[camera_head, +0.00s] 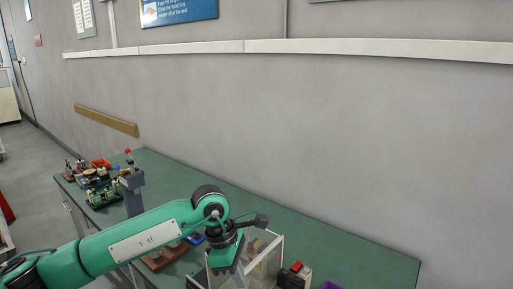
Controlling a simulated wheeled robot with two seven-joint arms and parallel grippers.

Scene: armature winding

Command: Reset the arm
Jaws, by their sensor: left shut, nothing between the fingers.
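My left arm reaches in from the lower left, green with a white label plate. Its gripper (240,272) points down at the bottom middle of the head view, above or in front of a clear-walled box (268,258). The fingers are small and partly cut off by the lower edge; they look shut and empty. My right gripper is not in view.
A green-topped workbench (340,248) runs along the grey wall. Several small machines and parts (100,183) crowd its far left end. A grey post (131,192) stands nearby. A small box with a red top (296,270) is right of the clear box.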

